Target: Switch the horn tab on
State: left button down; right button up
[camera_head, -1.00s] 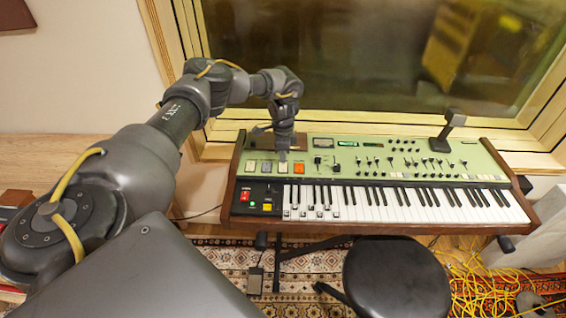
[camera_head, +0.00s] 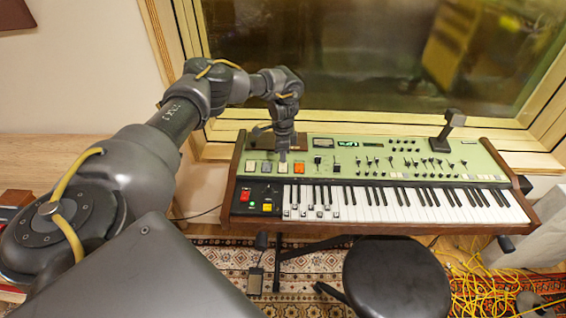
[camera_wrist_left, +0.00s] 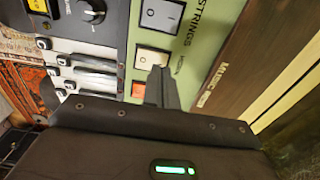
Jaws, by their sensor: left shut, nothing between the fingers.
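The green-topped keyboard (camera_head: 385,160) stands below the window, with a row of tabs at its left end. The cream horn tab (camera_head: 283,168) sits just left of the orange tab (camera_head: 299,168). In the left wrist view, the horn tab (camera_wrist_left: 151,59) lies beside small lettering that seems to read HORN. My left gripper (camera_head: 283,158) is shut and empty, pointing down at the horn tab's far edge. In the left wrist view, the closed fingertips (camera_wrist_left: 160,70) overlap that tab's edge; I cannot tell whether they touch it. My right gripper is out of view.
The strings tab (camera_wrist_left: 160,16) is beside the horn tab. A dark wooden end panel (camera_head: 234,178) borders the keyboard's left. A black stool (camera_head: 397,275) stands in front. A black upright object (camera_head: 447,130) rises at the back right.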

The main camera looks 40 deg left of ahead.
pick_arm(q)
jog(key=shift+f+b, duration=0.45)
jog(key=shift+f, duration=0.45)
dwell(0.8)
notch_tip(320, 180, up, 3)
jog(key=p, duration=0.2)
jog(key=shift+f+p, duration=0.2)
jog(key=shift+p, duration=0.15)
notch_tip(320, 180, up, 4)
jog(key=p, duration=0.4)
jog(key=shift+r, duration=0.2)
jog(key=shift+r+p, duration=0.1)
jog(key=shift+p, duration=0.2)
